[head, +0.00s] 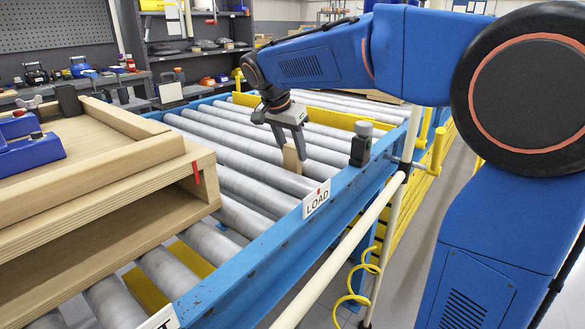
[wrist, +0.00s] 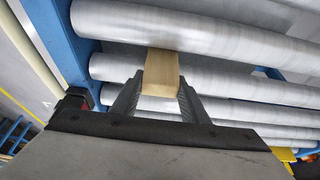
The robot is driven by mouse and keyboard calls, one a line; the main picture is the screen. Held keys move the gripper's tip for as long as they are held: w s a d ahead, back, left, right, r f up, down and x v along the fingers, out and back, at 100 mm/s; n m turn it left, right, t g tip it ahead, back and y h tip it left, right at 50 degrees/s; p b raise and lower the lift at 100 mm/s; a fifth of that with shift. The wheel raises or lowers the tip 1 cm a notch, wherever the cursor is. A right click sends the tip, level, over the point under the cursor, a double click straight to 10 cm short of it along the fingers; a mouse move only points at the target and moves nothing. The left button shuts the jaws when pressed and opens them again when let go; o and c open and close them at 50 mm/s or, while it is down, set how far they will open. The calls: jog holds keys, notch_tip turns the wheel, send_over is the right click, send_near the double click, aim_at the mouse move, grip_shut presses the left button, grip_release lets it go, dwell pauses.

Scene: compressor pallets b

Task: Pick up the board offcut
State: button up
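The board offcut (head: 291,158) is a small pale wooden block on the conveyor's grey rollers, close to the blue side rail. My gripper (head: 290,143) is right above and around its upper part, pointing down. In the wrist view the offcut (wrist: 162,74) lies between the two dark fingers (wrist: 160,98), which stand apart on either side of it. A narrow gap seems to show beside the block, but I cannot tell for sure whether either finger touches it. The offcut's lower end rests at or between rollers.
A large wooden pallet (head: 95,235) with blue parts sits on the rollers at left. The blue rail (head: 262,250) carries a LOAD sign (head: 316,199) and a grey-capped post (head: 361,143) right of my gripper. Bare rollers (head: 240,157) lie left of it. Shelves stand behind.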

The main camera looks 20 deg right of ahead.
jog(key=shift+c, duration=1.4)
